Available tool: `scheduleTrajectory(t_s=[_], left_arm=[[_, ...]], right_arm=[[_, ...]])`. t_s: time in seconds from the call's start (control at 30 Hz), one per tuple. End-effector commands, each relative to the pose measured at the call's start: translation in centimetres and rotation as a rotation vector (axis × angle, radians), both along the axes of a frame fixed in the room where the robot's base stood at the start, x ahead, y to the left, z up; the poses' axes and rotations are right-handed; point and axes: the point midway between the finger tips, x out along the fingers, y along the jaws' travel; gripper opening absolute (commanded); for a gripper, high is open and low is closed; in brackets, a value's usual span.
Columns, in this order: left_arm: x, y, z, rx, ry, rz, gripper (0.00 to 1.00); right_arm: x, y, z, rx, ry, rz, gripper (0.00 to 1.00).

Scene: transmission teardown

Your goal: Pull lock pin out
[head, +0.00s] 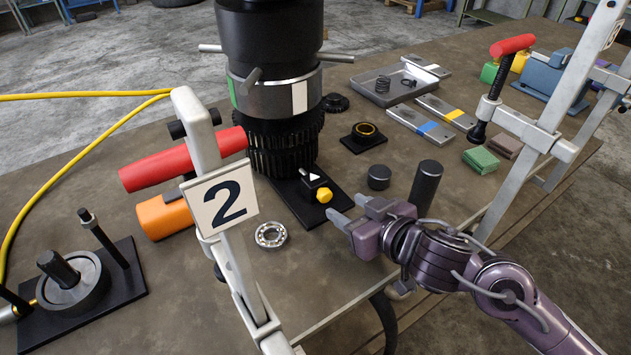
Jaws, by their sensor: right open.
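A yellow knob (324,195), which looks like the head of the lock pin, sticks out of a small black block (311,181) with a white arrow on top. The block stands on a black base plate (297,206) at the foot of the upright black and grey transmission (275,90). The pin's shaft is hidden. My right gripper (347,207) is open and empty. Its fingertips point left, just right of the knob and apart from it in the picture. My left gripper is not in view.
A clamp with a red handle (160,171) and a "2" sign (219,197) rises in front at left. A bearing ring (271,235) lies near the table's front edge. A black cylinder (426,185) stands behind my right gripper. A grey tray (381,98) is farther back.

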Motion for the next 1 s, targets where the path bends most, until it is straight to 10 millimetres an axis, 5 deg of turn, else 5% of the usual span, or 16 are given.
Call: scheduleTrajectory(t_s=[0.43, 0.87, 1.0], left_arm=[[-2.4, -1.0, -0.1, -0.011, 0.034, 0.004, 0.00], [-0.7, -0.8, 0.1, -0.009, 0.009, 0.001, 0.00], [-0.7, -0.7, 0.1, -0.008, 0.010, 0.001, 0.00]], right_arm=[[4.7, 3.4, -2.3, 0.004, 0.002, 0.005, 0.48], [5.7, 4.2, -3.0, 0.002, 0.001, 0.005, 0.48], [5.7, 4.2, -3.0, 0.002, 0.001, 0.005, 0.33]])
